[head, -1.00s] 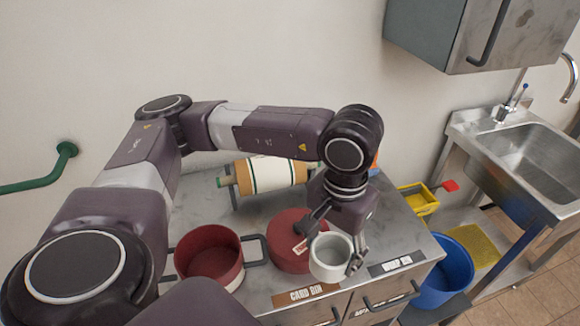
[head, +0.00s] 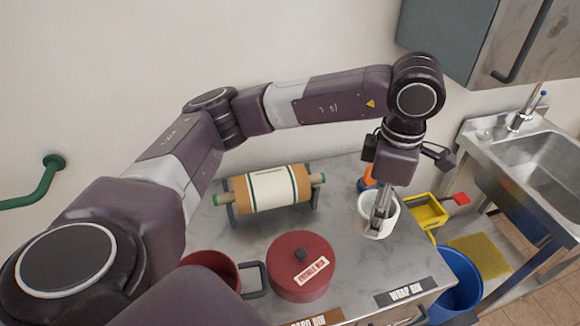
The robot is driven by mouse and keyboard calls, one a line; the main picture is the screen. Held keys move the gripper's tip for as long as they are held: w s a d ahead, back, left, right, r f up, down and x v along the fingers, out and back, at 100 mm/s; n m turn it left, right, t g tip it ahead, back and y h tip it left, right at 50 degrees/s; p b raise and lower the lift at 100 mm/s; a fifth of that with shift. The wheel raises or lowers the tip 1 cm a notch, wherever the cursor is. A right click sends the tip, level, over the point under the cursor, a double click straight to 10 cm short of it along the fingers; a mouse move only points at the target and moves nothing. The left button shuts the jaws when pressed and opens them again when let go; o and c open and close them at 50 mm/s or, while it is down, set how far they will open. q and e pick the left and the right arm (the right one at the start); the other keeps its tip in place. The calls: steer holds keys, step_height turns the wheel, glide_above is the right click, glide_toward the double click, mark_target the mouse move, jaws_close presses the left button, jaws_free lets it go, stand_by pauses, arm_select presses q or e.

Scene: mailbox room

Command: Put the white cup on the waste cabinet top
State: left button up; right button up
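The white cup (head: 367,224) is at the right part of the grey waste cabinet top (head: 345,262), behind the "WRAP BIN" label. My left gripper (head: 380,216) reaches down over the cup. A grey finger overlaps the cup's mouth and near side, hiding part of it. Dark gripper parts stick out on both sides above. I cannot tell whether the fingers press on the cup or whether its base touches the top. My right gripper is not in view.
A red lidded pot (head: 300,279), a red open pot (head: 207,266) and a paper roll (head: 270,190) on a holder stand on the top. An orange object (head: 369,180) is behind the cup. A blue bucket (head: 459,283), yellow bin (head: 427,212) and sink (head: 545,165) are right.

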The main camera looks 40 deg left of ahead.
arm_select(q)
steer(key=w+d+r+n, duration=0.3)
steer(key=w+d+n, duration=0.1)
steer(key=n, duration=1.2)
steer(key=shift+w+r+p, duration=0.15)
steer(key=shift+r+p, duration=0.05)
steer(key=shift+p, duration=0.1)
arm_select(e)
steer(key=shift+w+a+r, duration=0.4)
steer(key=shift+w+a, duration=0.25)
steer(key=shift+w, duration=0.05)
arm_select(q)
step_height(320, 180, down, 16)
steer(key=p, duration=0.3)
steer(key=shift+r, duration=0.1)
step_height(320, 180, down, 4)
steer(key=shift+f+p, duration=0.1)
steer(key=shift+p, duration=0.35)
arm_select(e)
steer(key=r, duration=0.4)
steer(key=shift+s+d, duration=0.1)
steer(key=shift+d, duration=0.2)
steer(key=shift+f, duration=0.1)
